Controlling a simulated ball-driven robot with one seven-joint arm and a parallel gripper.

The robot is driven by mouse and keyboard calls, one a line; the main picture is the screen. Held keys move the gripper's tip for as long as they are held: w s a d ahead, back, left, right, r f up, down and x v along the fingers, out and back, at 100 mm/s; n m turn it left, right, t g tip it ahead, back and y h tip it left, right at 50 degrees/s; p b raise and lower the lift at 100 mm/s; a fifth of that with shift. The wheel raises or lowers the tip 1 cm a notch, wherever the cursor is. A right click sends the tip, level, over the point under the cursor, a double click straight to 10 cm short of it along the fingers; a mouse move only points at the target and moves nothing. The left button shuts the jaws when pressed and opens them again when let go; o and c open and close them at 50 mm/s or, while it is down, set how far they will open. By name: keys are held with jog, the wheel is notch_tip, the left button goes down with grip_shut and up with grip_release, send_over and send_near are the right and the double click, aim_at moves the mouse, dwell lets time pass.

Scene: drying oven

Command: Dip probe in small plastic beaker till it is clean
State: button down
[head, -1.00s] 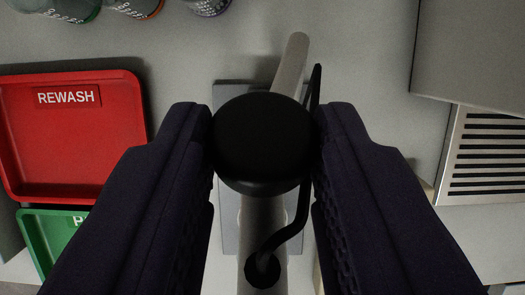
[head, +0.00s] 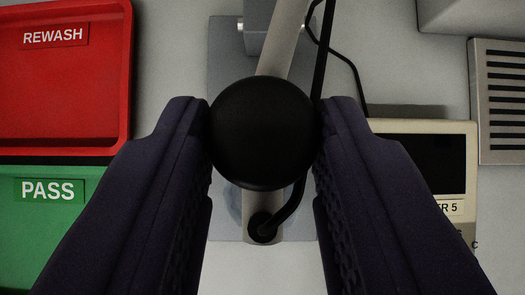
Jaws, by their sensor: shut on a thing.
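My gripper (head: 262,112) is shut on a round black knob (head: 262,135), seen end-on between the two dark fingers. A pale grey rod or arm (head: 284,40) runs under the knob, with a black socket-like end (head: 264,227) below. A black cable (head: 319,60) passes beside the knob to that end.
A grey stand plate (head: 226,90) lies under the knob. A red REWASH tray (head: 65,110) and a green PASS tray (head: 40,235) are at left. A cream meter (head: 425,128) with a dark screen is at right, near a vented metal box (head: 500,155).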

jog(key=shift+s+f, duration=0.5)
jog(key=shift+f, duration=0.3)
jog(key=c, duration=0.8)
grip_release()
jog(key=shift+o, duration=0.2)
jog(key=shift+r, duration=0.2)
jog(key=shift+s+r, duration=0.1)
jog(key=shift+r, duration=0.2)
jog(key=p+v, duration=0.2)
jog(key=v, duration=0.5)
jog(key=shift+p, duration=0.3)
